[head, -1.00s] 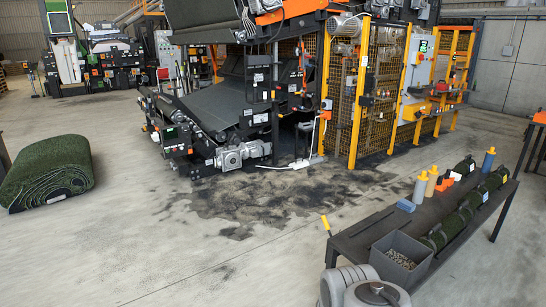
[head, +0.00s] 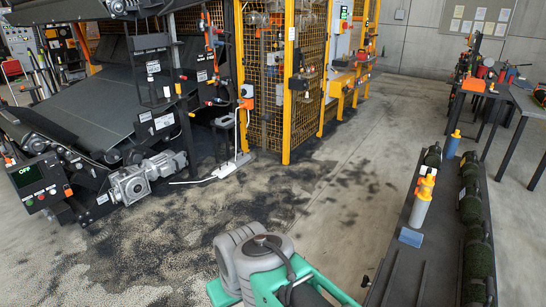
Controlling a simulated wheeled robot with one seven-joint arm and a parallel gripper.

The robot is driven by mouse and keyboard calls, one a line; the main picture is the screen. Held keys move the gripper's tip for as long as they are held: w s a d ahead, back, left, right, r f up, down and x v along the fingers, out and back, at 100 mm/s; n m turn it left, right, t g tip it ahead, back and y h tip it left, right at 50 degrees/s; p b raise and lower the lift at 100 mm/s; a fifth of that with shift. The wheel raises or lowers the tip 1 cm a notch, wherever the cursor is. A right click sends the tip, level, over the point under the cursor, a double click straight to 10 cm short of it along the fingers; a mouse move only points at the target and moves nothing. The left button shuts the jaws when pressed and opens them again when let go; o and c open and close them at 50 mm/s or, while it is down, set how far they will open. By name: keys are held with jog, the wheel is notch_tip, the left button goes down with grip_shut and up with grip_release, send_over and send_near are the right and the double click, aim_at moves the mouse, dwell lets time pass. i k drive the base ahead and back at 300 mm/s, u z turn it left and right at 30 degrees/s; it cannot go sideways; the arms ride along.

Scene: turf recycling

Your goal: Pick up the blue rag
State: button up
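A small blue block-like thing (head: 410,237), probably the folded blue rag, lies on the near left edge of the dark workbench (head: 402,270). It sits just in front of a pale bottle (head: 421,208). It is small in the picture, so its folds cannot be made out. My arm shows at the bottom middle with grey and green links, to the left of the bench. My gripper is out of the picture, and whether it is open or shut does not show.
Several green turf rolls (head: 475,205) line the bench's right side. A blue bottle (head: 453,145) with a yellow cap stands farther back. Another table (head: 530,105) is at the right. The machine (head: 110,120) and yellow-framed cage (head: 285,80) stand left. Stained floor lies open between cage and bench.

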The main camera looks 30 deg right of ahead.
aim_at(408, 237)
jog(key=z, duration=0.15)
jog(key=i, duration=1.65)
jog(key=z, duration=0.85)
jog(key=i, duration=0.9)
jog(key=z, duration=1.75)
jog(key=i, duration=1.3)
jog(key=z, duration=0.65)
